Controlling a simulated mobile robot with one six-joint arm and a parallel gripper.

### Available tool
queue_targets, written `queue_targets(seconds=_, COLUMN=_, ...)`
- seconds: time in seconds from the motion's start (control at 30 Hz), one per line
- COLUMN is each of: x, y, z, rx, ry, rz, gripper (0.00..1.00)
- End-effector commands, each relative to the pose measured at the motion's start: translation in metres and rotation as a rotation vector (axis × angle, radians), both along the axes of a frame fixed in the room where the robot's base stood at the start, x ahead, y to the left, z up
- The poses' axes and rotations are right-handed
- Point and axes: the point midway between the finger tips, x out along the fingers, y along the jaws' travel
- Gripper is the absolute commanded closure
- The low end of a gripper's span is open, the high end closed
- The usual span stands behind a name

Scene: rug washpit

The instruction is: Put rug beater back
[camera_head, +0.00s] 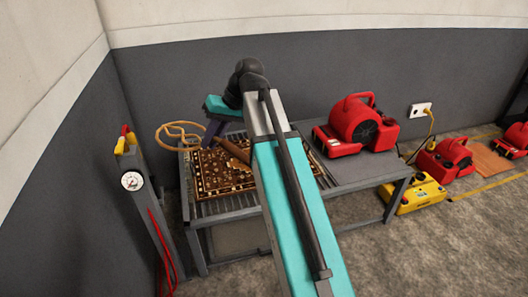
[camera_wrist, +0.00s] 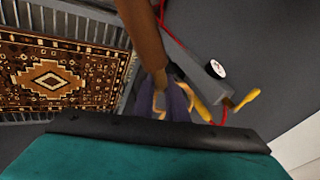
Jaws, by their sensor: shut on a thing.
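The rug beater has a tan looped head (camera_head: 180,137), which shows left of my gripper, over or beyond the rack table's left back corner. Its brown handle (camera_head: 235,152) shows on the other side of my gripper. My purple gripper (camera_head: 212,133) is shut on the beater, above the table's left end. In the wrist view the brown handle (camera_wrist: 145,38) runs down from the top edge to my gripper (camera_wrist: 174,103). The fingers and my arm hide part of the beater. I cannot tell where its resting place is.
A patterned rug (camera_head: 222,172) lies on the slatted rack table (camera_head: 225,210). A red blower (camera_head: 357,128) stands at the table's right. A gauge post (camera_head: 140,190) with a red hose stands left. More red blowers (camera_head: 445,158) and a yellow unit (camera_head: 415,193) are on the floor.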

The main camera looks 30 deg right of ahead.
Motion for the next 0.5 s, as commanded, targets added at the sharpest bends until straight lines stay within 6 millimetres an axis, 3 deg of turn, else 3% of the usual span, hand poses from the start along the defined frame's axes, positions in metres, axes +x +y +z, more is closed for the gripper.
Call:
queue_targets(seconds=0.27, x=0.000, y=0.000, z=0.011, rx=0.001, ry=-0.001, rz=0.000, gripper=1.00)
queue_targets(seconds=0.5, x=-0.002, y=0.001, z=0.032, rx=0.001, ry=-0.001, rz=0.000, gripper=1.00)
